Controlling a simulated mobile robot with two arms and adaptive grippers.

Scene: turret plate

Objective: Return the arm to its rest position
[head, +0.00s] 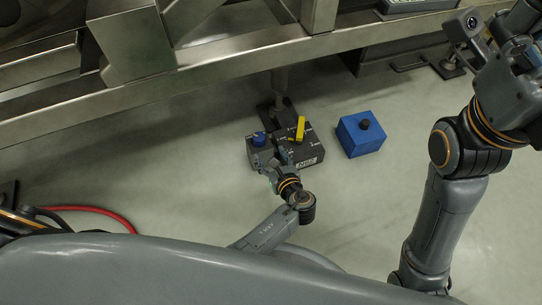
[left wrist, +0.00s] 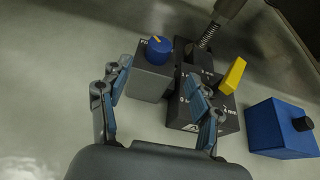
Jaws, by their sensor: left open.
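My left gripper (head: 270,168) is open and empty. In the head view it is at the near left side of a dark turret plate block (head: 300,153). The block has a yellow lever (head: 300,128) and a blue knob (head: 259,138) on a grey box at its left. In the left wrist view the open fingers (left wrist: 160,78) spread in front of the grey box with the blue knob (left wrist: 158,50), with the right finger overlapping the dark block (left wrist: 225,121). The yellow lever (left wrist: 233,76) stands tilted. My right arm is at the right; its fingers cannot be made out.
A blue box (head: 360,138) with a black knob stands on the floor right of the block. A metal frame beam (head: 225,55) runs across behind, with a post near the block. A red hose (head: 100,212) lies at the left. The floor around the block is mostly free.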

